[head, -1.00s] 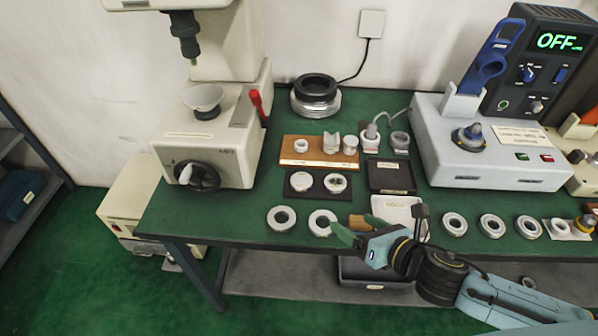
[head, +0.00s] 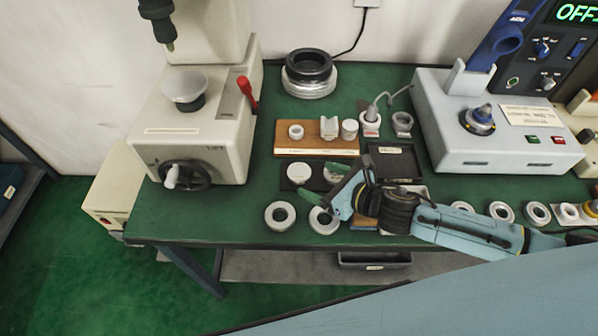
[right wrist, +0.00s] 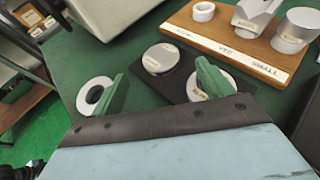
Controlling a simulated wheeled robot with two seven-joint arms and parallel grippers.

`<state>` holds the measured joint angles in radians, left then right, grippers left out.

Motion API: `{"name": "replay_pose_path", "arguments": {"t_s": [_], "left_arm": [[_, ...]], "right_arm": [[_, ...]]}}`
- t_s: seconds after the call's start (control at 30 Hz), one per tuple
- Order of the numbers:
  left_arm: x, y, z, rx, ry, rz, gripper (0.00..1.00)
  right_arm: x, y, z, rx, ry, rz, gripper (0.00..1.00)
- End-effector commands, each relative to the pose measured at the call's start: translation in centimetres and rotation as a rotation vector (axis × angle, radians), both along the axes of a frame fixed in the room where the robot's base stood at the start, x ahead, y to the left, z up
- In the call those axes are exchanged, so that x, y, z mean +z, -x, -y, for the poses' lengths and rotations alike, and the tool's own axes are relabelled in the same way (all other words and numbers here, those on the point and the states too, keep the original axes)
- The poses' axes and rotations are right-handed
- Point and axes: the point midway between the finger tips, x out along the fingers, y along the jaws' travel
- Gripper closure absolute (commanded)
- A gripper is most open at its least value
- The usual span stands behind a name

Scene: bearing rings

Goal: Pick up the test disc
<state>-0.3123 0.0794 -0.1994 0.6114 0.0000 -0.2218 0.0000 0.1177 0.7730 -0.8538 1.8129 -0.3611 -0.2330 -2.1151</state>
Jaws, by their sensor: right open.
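Two round silver discs with small labels lie side by side on a black mat. The left disc (head: 299,173) also shows in the right wrist view (right wrist: 160,58); the right disc (head: 334,174) shows there (right wrist: 207,86) partly behind a green finger. I cannot read which label marks the test disc. My right gripper (head: 322,183) is open and empty, its two green fingertips apart near the mat's front right. In the right wrist view the fingertips (right wrist: 160,84) stand either side of the left disc's near side, the right one overlapping the right disc. My left gripper is not in view.
Steel rings (head: 280,215) lie along the table's front edge, one (head: 323,220) below my gripper. Behind the mat is a wooden board (head: 290,142) with small parts. A press-like machine (head: 205,130) stands left, a grey device (head: 450,120) right.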

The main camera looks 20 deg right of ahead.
Motion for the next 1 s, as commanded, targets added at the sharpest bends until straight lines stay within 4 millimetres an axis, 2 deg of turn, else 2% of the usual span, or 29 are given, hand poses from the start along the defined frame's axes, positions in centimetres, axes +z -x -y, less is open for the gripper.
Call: {"name": "replay_pose_path", "arguments": {"t_s": [0.1,0.2,0.4,0.67,1.0], "left_arm": [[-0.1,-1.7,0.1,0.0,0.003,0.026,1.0],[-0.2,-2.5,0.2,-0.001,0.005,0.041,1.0],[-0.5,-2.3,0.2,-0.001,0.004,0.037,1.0],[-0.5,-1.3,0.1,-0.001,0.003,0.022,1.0],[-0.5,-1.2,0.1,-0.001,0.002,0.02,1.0]], "right_arm": [[-0.4,-0.9,-0.6,-0.001,-0.002,0.001,0.21],[-1.0,-2.2,-1.5,-0.001,-0.002,0.002,0.21],[-2.0,-3.9,-2.7,0.0,-0.001,0.0,0.21],[-2.0,-4.1,-2.8,0.0,-0.001,-0.001,0.21],[-2.0,-4.0,-2.7,0.0,-0.001,-0.001,0.65]]}}
